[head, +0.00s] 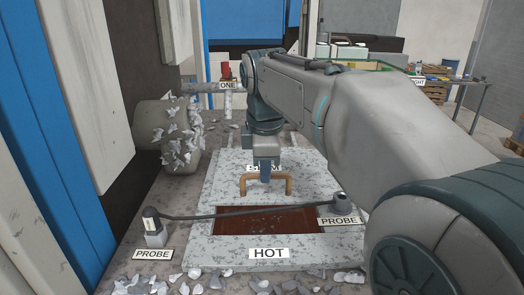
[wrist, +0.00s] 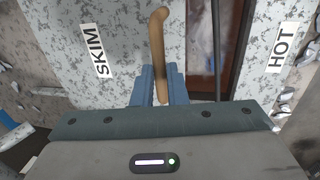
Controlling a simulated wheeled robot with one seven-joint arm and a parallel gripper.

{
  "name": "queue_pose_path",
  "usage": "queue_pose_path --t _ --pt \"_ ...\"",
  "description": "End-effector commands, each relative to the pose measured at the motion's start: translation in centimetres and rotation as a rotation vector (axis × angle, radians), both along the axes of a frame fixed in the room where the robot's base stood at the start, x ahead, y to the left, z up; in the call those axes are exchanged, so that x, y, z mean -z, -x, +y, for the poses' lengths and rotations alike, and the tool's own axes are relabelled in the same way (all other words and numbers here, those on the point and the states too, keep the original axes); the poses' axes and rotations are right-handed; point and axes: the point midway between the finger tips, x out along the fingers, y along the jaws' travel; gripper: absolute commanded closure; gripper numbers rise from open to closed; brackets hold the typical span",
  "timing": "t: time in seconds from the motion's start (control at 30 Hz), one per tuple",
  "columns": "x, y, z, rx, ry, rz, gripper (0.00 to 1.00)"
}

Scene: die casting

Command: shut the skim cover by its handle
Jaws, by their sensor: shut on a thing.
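The skim cover (head: 222,186) is a pale speckled plate with a SKIM label, partly hidden behind my gripper. Its tan bar handle (head: 287,183) stands up near the cover's front edge. My gripper (head: 265,179) reaches down onto the middle of the handle. In the wrist view my gripper's blue fingers (wrist: 158,72) are shut on the handle (wrist: 159,30), one on each side. The dark red opening (head: 240,222) lies bare in front of the cover, between it and the HOT label (head: 268,253).
A dark probe rod (head: 235,212) lies across the opening between two posts, the left post (head: 155,233) and the right post (head: 340,202), both labelled PROBE. Metal flakes (head: 215,283) litter the front edge. A flake-covered cylinder (head: 160,140) juts in at left.

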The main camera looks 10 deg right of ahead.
Motion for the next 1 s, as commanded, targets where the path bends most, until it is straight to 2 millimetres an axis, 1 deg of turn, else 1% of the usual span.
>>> queue_pose_path --t 0.2,0.63,1.0 --pt "0.2 1.3 0.3 -0.001 0.000 0.004 1.00" --pt "0.1 1.7 0.3 -0.001 0.000 0.004 1.00" --pt "0.1 3.4 0.7 -0.002 0.001 0.004 1.00"
